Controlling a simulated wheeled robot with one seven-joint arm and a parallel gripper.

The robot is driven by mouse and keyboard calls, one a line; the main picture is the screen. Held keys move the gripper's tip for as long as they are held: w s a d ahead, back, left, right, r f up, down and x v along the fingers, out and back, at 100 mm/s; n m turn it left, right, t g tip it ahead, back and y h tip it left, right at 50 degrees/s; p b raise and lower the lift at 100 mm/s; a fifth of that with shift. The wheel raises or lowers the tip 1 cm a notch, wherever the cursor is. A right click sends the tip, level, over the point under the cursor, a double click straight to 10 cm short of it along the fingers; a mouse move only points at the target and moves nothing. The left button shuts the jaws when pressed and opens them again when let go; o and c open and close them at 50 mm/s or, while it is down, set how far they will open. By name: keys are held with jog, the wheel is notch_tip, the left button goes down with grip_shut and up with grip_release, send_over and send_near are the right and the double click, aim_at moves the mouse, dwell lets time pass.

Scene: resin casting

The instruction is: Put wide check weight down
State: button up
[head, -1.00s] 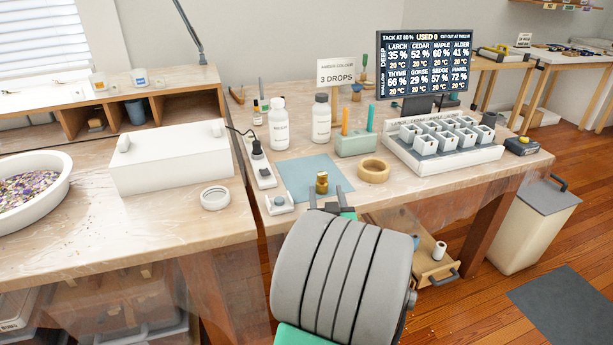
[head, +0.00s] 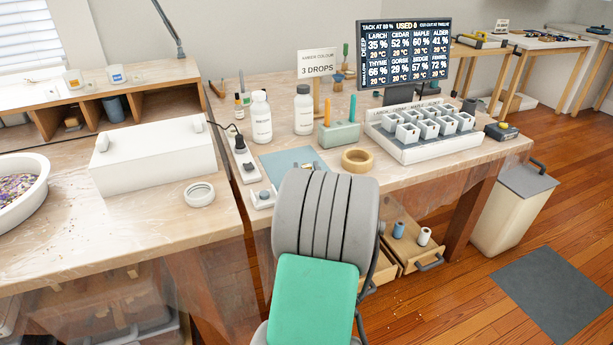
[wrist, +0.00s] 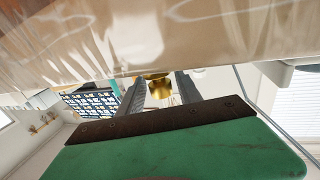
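The brass check weight (wrist: 158,89) shows in the wrist view between and just beyond the two finger tips. My gripper (wrist: 160,82) looks open there, its fingers spread wider than the weight with gaps at the sides. In the head view, my grey and green arm hides most of the gripper. Only a small piece of the weight (head: 309,167) seems to show above the arm, at the blue-grey mat (head: 283,158). Whether the weight touches the mat is hidden.
A wooden tape ring (head: 357,160), a green block with sticks (head: 339,135) and white bottles (head: 262,118) stand around the mat. A tray of cups (head: 425,150) is at right, below the screen (head: 405,50). An open drawer (head: 410,250) juts out under the bench.

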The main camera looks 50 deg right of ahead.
grip_shut()
dwell(0.5)
